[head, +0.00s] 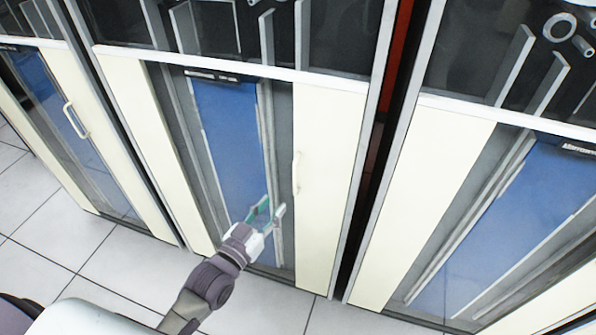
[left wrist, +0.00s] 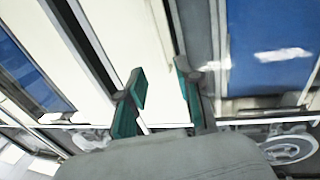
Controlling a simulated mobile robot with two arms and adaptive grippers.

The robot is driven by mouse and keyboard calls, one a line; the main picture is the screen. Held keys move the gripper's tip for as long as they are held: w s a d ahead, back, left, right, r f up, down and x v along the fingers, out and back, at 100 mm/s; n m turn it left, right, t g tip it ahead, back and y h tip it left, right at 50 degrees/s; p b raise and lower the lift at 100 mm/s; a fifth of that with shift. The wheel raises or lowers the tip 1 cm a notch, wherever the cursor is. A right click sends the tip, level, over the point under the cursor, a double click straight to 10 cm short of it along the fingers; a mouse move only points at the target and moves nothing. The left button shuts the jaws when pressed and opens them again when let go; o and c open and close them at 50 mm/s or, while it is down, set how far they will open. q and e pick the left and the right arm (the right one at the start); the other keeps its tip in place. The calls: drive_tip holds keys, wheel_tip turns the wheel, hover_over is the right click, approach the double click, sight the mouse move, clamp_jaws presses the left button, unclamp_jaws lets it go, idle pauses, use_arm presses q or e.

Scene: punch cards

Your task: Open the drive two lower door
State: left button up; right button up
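The middle cabinet's lower door (head: 225,130) is closed in the head view, with cream side panels and a blue panel behind glass. Its pale upright handle (head: 297,172) is on the right side of the door. I cannot read a drive number. My left gripper (head: 266,212) is in front of the lower part of this door, below and left of the handle, and apart from it. In the left wrist view its two green-padded fingers (left wrist: 162,72) are spread with nothing between them, in front of a white panel. My right gripper is not in view.
A similar cabinet stands at the left, with a white handle (head: 76,120) on its lower door. Another stands at the right (head: 440,190). A narrow dark gap (head: 372,185) separates the middle and right cabinets. The white tiled floor (head: 60,215) is clear in front.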

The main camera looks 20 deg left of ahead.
sight(294, 179)
use_arm(q)
drive_tip(key=x, duration=1)
drive_tip(key=shift+p, duration=0.4)
drive_tip(key=shift+w+d, duration=0.1)
drive_tip(key=shift+w, duration=0.5)
drive_tip(key=shift+w+f, duration=0.1)
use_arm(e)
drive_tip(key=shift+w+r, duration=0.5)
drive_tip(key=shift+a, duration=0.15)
use_arm(q)
clamp_jaws()
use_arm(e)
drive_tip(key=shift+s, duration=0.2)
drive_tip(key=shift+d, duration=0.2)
